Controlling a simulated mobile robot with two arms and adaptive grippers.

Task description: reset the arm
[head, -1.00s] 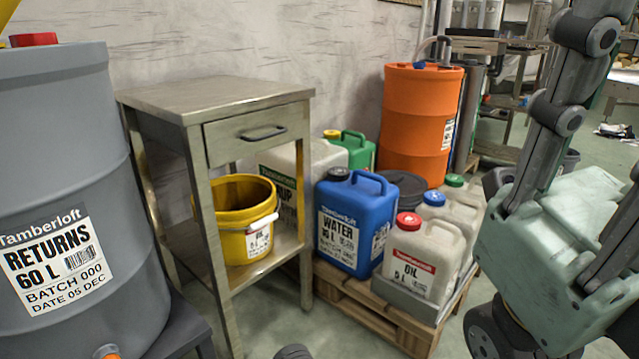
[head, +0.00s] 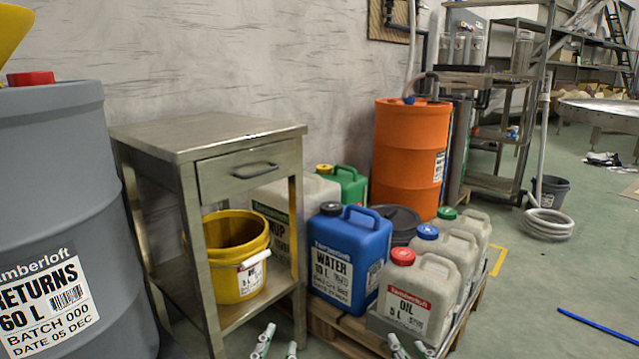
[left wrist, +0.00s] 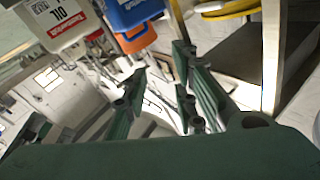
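My left gripper (head: 277,343) shows at the bottom edge of the head view, in front of the steel side table. Its two pale fingers stand apart with nothing between them. In the left wrist view, its green fingers (left wrist: 160,64) are spread and empty, with the oil can and the blue can beyond them. My right gripper (head: 411,348) is partly in view at the bottom edge, in front of the oil can. Its two fingertips are apart and I see nothing between them. The rest of both arms is out of the head view.
A grey returns drum (head: 60,210) stands at left beside the steel table (head: 205,138), which holds a yellow bucket (head: 240,280). A blue water can (head: 352,265) and white oil can (head: 418,300) sit on a pallet. An orange drum (head: 405,160) is behind. Floor at right is mostly clear.

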